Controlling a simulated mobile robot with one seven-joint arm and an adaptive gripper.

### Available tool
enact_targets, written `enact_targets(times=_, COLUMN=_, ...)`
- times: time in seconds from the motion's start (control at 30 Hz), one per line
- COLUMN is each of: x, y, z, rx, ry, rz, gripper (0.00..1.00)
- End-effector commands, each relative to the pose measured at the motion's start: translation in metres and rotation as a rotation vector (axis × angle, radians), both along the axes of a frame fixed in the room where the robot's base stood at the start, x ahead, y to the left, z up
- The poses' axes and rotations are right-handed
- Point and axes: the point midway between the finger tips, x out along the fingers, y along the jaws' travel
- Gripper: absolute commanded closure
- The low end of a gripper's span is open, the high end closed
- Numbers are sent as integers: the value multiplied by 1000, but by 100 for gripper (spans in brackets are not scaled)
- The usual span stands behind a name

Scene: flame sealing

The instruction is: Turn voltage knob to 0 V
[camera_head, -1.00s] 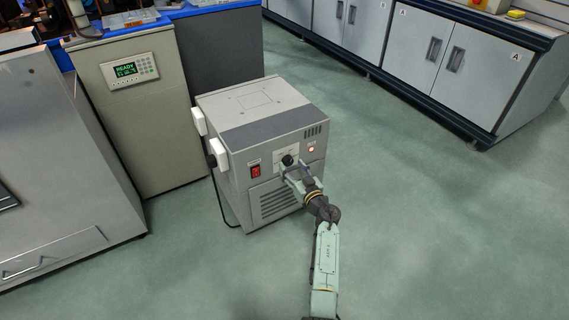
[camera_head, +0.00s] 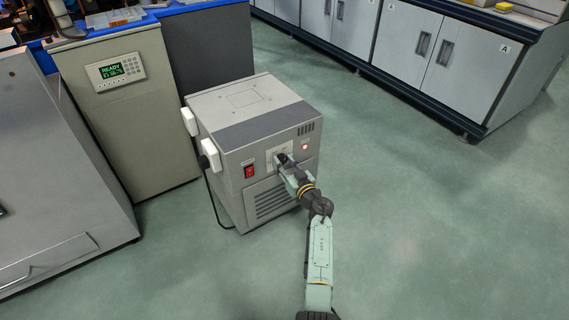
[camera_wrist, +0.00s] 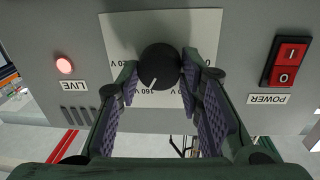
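The round black voltage knob (camera_wrist: 158,66) sits on a white scale plate (camera_wrist: 120,34) on the front of the grey power unit (camera_head: 257,138). Its white mark points down and slightly left in the wrist view, near the "160" label. The wrist view shows the panel print upside down. My gripper (camera_wrist: 160,72) has one finger on each side of the knob, with both fingertips against its sides. The fingers hide part of the scale. In the head view my gripper (camera_head: 283,164) reaches the panel and mostly covers the knob.
The red power switch (camera_wrist: 287,61) is right of the knob in the wrist view, and the lit LIVE lamp (camera_wrist: 64,66) is left. A beige cabinet (camera_head: 130,135) with a READY display stands left of the unit. The floor (camera_head: 420,220) to the right is clear.

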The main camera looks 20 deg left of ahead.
Motion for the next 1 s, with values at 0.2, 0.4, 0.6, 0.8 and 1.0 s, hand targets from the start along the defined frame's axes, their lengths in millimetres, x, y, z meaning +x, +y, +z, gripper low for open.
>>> enact_targets(times=0.2, x=0, y=0, z=0, rx=0, ry=0, rz=0, gripper=83)
enact_targets(times=0.4, x=0, y=0, z=0, rx=0, ry=0, rz=0, gripper=94)
enact_targets(times=0.6, x=0, y=0, z=0, rx=-11, ry=-13, rz=0, gripper=94)
enact_targets(times=0.8, x=0, y=0, z=-1, rx=-59, ry=-74, rz=-1, gripper=94)
enact_targets(times=1.0, x=0, y=0, z=-1, rx=-151, ry=-192, rz=-1, gripper=94)
